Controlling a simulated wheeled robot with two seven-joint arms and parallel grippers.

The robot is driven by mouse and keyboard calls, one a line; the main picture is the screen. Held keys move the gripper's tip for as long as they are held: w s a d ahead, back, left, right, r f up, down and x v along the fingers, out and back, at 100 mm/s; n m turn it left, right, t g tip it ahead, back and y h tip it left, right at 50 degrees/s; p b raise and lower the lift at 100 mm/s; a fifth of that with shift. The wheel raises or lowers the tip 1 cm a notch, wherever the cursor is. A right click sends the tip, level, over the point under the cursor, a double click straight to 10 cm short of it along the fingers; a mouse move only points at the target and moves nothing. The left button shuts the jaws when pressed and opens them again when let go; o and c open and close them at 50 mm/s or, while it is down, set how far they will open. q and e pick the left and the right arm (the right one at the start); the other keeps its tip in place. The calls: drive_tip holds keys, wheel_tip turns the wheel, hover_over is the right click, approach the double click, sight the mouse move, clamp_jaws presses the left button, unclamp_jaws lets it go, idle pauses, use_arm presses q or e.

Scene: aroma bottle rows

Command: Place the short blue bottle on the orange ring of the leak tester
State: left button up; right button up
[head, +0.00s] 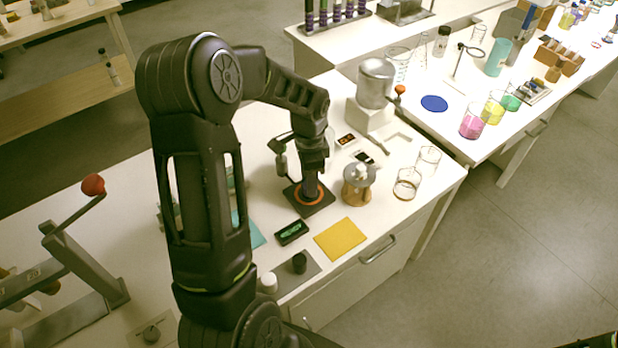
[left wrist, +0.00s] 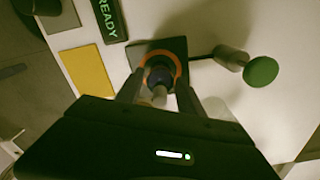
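The leak tester has a dark square plate (head: 318,208) with an orange ring (head: 298,197) on it; the ring also shows in the left wrist view (left wrist: 178,66). My left gripper (head: 311,184) points down over the ring. In the left wrist view, its fingers (left wrist: 160,82) are on both sides of the short blue bottle (left wrist: 159,74), and the tips look closed on it. The bottle looks upright and lies inside the ring's outline. Whether its base touches the plate is hidden.
A post with a green knob (left wrist: 260,71) stands beside the plate.

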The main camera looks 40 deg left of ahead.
use_arm(q)
drive_tip(key=shift+o, duration=1)
drive_tip(key=shift+r, duration=0.15)
drive_tip(key=shift+r, duration=0.2)
wheel_tip(320, 180, up, 12)
drive_tip(key=shift+f+b, duration=0.15)
drive_tip(key=shift+b, duration=0.35)
